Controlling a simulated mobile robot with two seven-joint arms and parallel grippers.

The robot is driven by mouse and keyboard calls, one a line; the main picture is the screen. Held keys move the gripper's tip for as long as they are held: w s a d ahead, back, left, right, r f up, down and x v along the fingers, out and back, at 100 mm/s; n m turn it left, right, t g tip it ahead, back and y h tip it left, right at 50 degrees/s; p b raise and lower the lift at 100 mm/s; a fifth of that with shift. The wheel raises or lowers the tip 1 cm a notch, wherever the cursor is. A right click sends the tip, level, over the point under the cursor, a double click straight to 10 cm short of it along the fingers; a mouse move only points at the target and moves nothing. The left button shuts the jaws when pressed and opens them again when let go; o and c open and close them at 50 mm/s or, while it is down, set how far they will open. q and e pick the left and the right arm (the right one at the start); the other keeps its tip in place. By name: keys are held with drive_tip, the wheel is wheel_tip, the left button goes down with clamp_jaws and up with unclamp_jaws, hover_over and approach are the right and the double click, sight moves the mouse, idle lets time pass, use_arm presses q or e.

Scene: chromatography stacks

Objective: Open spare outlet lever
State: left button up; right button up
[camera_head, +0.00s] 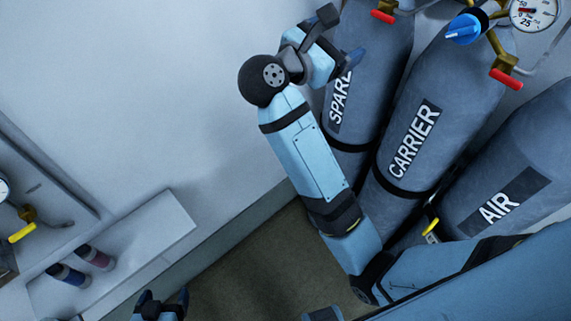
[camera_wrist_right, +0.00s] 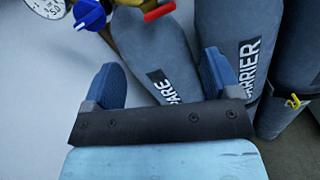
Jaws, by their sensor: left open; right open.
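The spare cylinder (camera_head: 387,50) is grey and labelled SPARE. A red lever (camera_head: 383,16) sits at its top, at the upper edge of the head view. In the right wrist view, the red lever (camera_wrist_right: 159,12) is at the top, on brass fittings beyond my fingers. My right gripper (camera_wrist_right: 163,76) is open and empty. The spare cylinder shows between and beyond its fingers, with the lever farther up and apart from them. In the head view, the right gripper's fingers are partly hidden by its wrist. My left gripper (camera_head: 162,299) is open at the bottom edge, away from the cylinders.
The carrier cylinder (camera_head: 455,80) has a red lever (camera_head: 507,79), blue knob (camera_head: 466,28) and gauge (camera_head: 536,10). The air cylinder (camera_head: 540,130) stands beside it. A white shelf (camera_head: 165,225) with two small bottles is at left. The wall left of my right arm is clear.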

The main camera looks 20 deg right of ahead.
use_arm(q)
drive_tip(key=shift+s+a+r+p, duration=0.15)
drive_tip(key=shift+a+r+p, duration=0.2)
drive_tip(key=shift+r+p, duration=0.55)
use_arm(e)
drive_tip(key=s+a+f+m+t+y, duration=0.1)
drive_tip(key=a+f+m+t+y, duration=0.2)
drive_tip(key=f+m+y, duration=0.3)
drive_tip(key=s+a+f+m+t+y, duration=0.2)
drive_tip(key=f+m+t+y, duration=0.4)
drive_tip(key=m, duration=0.5)
drive_tip(key=s+a+f+m+t+y, duration=0.2)
drive_tip(key=a+f+m+t+y, duration=0.2)
drive_tip(key=f+m+y, duration=0.4)
drive_tip(key=shift+f+m+t, duration=0.3)
drive_tip(key=shift+f+m, duration=0.25)
drive_tip(key=shift+m, duration=0.05)
drive_tip(key=shift+a, duration=0.1)
